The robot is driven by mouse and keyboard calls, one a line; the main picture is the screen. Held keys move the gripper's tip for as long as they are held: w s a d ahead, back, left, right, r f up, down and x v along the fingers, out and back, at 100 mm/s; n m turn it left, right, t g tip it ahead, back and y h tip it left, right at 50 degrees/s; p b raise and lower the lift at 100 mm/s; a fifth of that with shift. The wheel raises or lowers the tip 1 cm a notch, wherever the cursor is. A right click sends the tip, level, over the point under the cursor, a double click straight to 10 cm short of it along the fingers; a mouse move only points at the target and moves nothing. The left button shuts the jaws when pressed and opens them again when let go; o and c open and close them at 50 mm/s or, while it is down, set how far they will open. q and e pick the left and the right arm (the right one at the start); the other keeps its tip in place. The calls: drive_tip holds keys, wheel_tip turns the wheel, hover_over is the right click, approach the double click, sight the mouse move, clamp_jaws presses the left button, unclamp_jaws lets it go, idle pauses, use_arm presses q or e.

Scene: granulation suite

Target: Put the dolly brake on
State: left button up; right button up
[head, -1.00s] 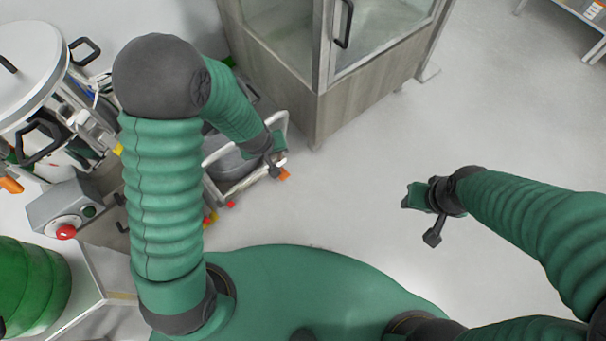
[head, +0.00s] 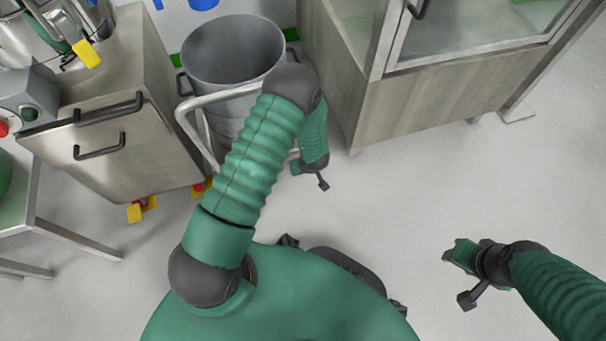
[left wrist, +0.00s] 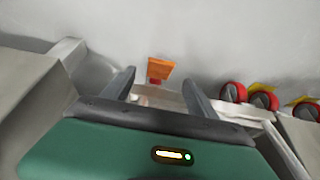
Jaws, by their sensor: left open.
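The dolly shows by its pale tubular handle (head: 183,118) beside a grey metal bin (head: 232,52), largely hidden behind my left arm. In the left wrist view an orange tab (left wrist: 160,70), which looks like the brake pedal, shows just beyond and between the fingertips, with a red part under it. I cannot tell its exact tilt or whether a finger touches it. My left gripper (head: 310,174) is open, low by the dolly's right side; it also shows in the left wrist view (left wrist: 158,78). My right gripper (head: 460,274) is open and empty over bare floor.
A steel cabinet (head: 150,150) on yellow and red casters (head: 140,210) stands left of the dolly. Red wheels (left wrist: 264,98) show at right in the wrist view. A wood-panelled glass cabinet (head: 430,110) stands behind right. The floor at right is clear.

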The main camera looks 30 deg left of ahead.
use_arm(q)
drive_tip(key=b+x, duration=0.3)
drive_tip(key=x, duration=0.3)
drive_tip(key=shift+f, duration=0.15)
drive_tip(key=shift+w+a+f, duration=0.1)
drive_tip(key=shift+a+f, duration=0.1)
drive_tip(key=shift+f, duration=0.1)
use_arm(e)
drive_tip(key=x, duration=0.2)
drive_tip(key=s+x, duration=0.1)
drive_tip(key=x, duration=0.1)
drive_tip(key=shift+a+f, duration=0.1)
drive_tip(key=shift+f, duration=0.2)
use_arm(q)
drive_tip(key=shift+r, duration=0.1)
drive_tip(key=shift+c, duration=0.5)
drive_tip(key=c, duration=1.3)
drive_tip(key=shift+o, duration=0.2)
